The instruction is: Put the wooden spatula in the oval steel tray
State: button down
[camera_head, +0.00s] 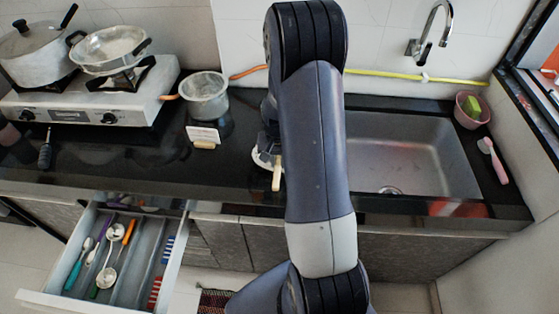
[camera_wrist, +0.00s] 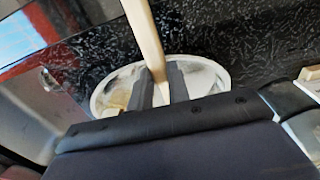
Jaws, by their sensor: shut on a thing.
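The wooden spatula (camera_wrist: 145,30) is held between the two fingers of my gripper (camera_wrist: 160,82) in the wrist view. Its pale handle sticks out past the fingers toward the top of that picture. The oval steel tray (camera_wrist: 215,76) lies on the dark counter, behind the fingers in that view. In the head view the spatula (camera_head: 277,180) points down toward the counter's front edge, and a bit of the tray (camera_head: 258,158) shows left of my arm. My arm hides most of the gripper and tray there. I cannot tell whether the spatula touches the tray.
A sink (camera_head: 410,155) lies to the right. A glass-like pot (camera_head: 206,98) and a small white card (camera_head: 203,134) stand left of the tray. A stove (camera_head: 85,108) with pans is far left. An open drawer (camera_head: 70,299) with cutlery juts out below.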

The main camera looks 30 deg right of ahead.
jog(key=shift+f+b, duration=0.65)
jog(key=c, duration=1.3)
grip_release()
jog(key=shift+c, duration=0.2)
jog(key=shift+r, duration=0.15)
notch_tip(320, 180, up, 13)
jog(key=shift+s+a, duration=0.1)
